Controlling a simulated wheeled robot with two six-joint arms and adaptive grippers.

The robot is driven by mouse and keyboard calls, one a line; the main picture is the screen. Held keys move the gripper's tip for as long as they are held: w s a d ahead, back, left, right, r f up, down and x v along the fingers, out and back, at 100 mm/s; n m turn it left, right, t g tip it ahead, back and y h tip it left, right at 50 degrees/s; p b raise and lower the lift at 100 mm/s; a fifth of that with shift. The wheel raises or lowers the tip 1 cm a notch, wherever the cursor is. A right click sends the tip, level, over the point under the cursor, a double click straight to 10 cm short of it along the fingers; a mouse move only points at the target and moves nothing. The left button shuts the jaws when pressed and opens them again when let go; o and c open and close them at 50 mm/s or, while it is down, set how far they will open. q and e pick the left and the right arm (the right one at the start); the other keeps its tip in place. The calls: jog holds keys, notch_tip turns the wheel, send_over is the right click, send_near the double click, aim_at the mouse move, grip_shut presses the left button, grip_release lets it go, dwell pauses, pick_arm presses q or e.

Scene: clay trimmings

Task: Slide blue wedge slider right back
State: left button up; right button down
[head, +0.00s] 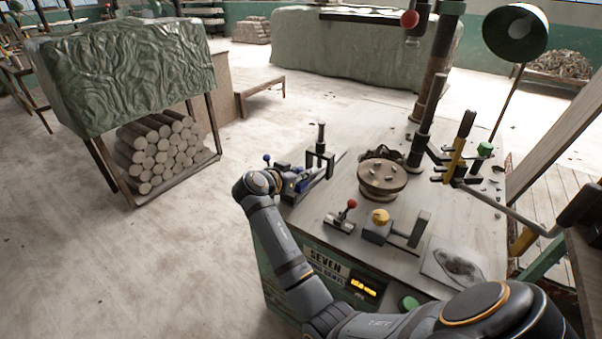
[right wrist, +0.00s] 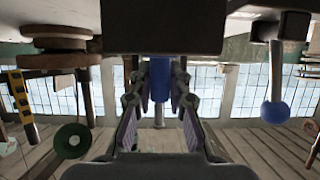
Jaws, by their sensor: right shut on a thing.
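The blue wedge slider (head: 301,184) is at the left edge of the machine table, beside a black upright bracket. My right gripper (head: 289,184) is at it, coming from the table's left side. The slider's wedge end is mostly hidden in both views. My left gripper is not in view.
A blue ball-ended lever (head: 267,158) is close to the gripper; its ball also shows in the right wrist view (right wrist: 275,112). A round wooden wheel (head: 383,180), a red-knobbed lever (head: 344,213) and a yellow-knobbed block (head: 379,223) stand on the table.

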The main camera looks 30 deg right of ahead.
jog(key=shift+w+d+b, duration=0.15)
jog(key=shift+w+d, duration=0.2)
jog(key=shift+d, duration=0.4)
jog(key=shift+w+d+b, duration=0.15)
jog(key=shift+w+d, duration=0.15)
jog(key=shift+d, duration=0.45)
jog(key=c, duration=1.3)
grip_release()
jog(key=shift+o, duration=0.2)
jog(key=shift+a, duration=0.1)
jog(key=v, duration=0.7)
jog(key=shift+s+a, duration=0.15)
